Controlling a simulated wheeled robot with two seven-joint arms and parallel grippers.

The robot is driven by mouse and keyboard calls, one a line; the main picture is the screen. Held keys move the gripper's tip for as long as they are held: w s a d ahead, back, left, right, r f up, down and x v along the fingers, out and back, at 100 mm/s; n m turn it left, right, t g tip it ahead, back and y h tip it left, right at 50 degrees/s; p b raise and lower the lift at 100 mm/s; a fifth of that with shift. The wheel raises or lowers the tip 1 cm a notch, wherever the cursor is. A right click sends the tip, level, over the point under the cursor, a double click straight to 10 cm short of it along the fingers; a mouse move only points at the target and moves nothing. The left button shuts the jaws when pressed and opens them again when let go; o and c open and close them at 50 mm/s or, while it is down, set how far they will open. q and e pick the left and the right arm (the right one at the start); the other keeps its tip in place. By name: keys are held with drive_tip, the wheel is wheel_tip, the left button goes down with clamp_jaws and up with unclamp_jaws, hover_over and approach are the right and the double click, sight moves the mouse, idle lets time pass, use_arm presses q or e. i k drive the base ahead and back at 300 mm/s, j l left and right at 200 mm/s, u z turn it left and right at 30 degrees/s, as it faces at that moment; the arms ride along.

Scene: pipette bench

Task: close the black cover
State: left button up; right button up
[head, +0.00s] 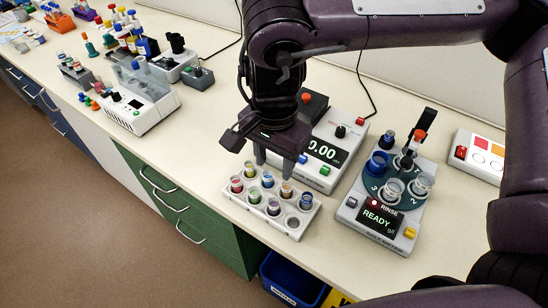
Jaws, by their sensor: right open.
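A black part (427,119) stands tilted up at the back of the rinse station (373,235), beside a red knob; I cannot tell if it is the black cover. Another dark panel (316,107) with a red knob lies at the back of the balance (333,133), partly hidden by my arm. My right gripper (274,160) points down over the back of the vial rack (281,225), left of the balance display. Its fingers are apart, and I see nothing held between them. My left gripper is out of view.
The rinse station carries several cups. A white box (480,156) with coloured buttons stands at the right. A white device (138,100) and bottles stand at the left. The bench left of the rack is clear.

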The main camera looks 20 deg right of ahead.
sight(313, 104)
drive_tip(key=k+j, duration=0.2)
drive_tip(key=k, duration=0.3)
drive_tip(key=k+j, duration=0.2)
drive_tip(key=k, duration=0.25)
